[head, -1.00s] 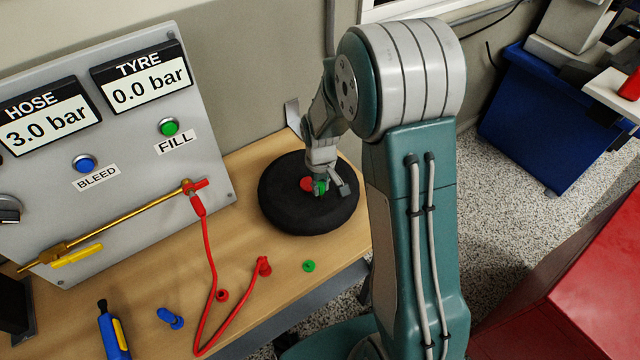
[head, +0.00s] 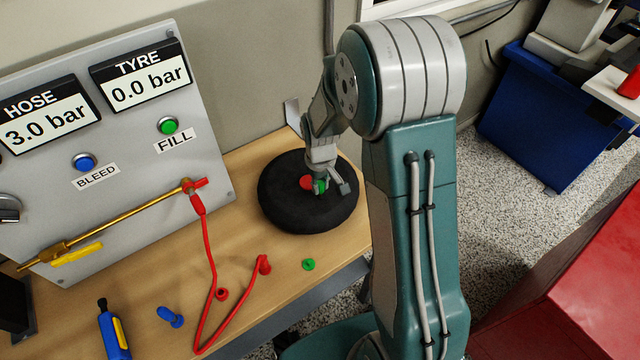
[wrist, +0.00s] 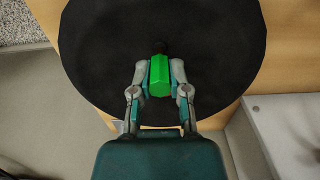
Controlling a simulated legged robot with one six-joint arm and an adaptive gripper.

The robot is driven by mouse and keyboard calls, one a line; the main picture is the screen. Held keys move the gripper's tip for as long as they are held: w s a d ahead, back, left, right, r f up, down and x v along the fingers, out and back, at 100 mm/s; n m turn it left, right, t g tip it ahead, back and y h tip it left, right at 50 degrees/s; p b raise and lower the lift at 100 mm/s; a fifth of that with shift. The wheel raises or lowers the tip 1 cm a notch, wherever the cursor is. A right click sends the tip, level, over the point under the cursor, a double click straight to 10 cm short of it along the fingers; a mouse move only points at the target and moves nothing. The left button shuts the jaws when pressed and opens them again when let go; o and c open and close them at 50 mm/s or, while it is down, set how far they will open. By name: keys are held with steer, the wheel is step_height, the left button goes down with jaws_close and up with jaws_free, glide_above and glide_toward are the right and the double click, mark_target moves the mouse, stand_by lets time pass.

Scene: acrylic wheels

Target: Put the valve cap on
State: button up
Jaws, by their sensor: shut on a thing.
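The black wheel (head: 290,215) lies flat on the bench, and it fills much of the wrist view (wrist: 100,60). My gripper (wrist: 160,75) is shut on a green six-sided cap (wrist: 160,76), one finger on each side. In the head view my gripper (head: 319,178) points down over the wheel's middle, with the green cap (head: 320,187) at its tips beside a red part (head: 306,183) on the wheel. A small dark spot (wrist: 160,46) shows just beyond the cap's far end. The valve stem is not clearly visible, so I cannot tell whether the cap touches it.
A panel (head: 130,170) reads hose 3.0 bar and tyre 0.0 bar. A red hose (head: 209,250) loops over the bench (head: 250,310). A small green piece (head: 308,264), a small red piece (head: 221,294), a blue piece (head: 170,317) and a blue-yellow tool (head: 113,335) lie in front.

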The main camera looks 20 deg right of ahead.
steer(key=shift+f, duration=1.1)
stand_by(0.3)
steer(key=o, duration=0.8)
steer(key=shift+r, duration=0.1)
step_height(320, 180, up, 12)
steer(key=shift+f, duration=0.15)
